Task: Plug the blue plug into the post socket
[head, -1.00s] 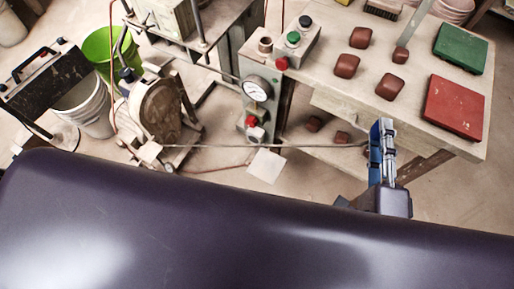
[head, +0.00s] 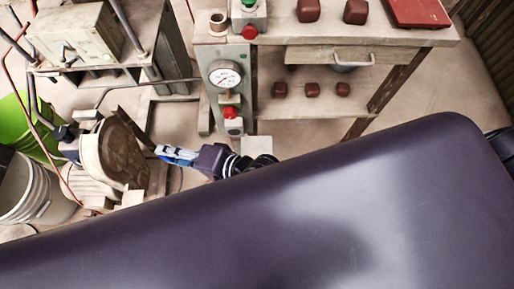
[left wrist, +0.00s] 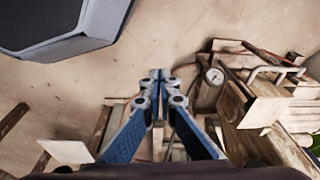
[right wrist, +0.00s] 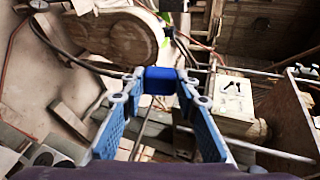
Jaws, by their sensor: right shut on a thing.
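The blue plug (right wrist: 160,80) is a small blue block between the fingertips of my right gripper (right wrist: 160,88) in the right wrist view. That gripper is shut on it. In the head view my right gripper (head: 163,152) points left, beside the round wooden-faced wheel (head: 121,156), with the floor below. A grey post (head: 215,100) with a dial gauge (head: 225,75) and a red knob (head: 229,112) stands up and right of it. I cannot make out the socket opening. My left gripper (left wrist: 158,75) is shut with nothing visible between its tips.
A bench (head: 385,35) with a drawer and several brown blocks stands right of the post. A press frame (head: 90,65) is at upper left. A green bucket (head: 15,108) and a white bucket (head: 38,190) stand at the left. A dark purple surface covers the lower head view.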

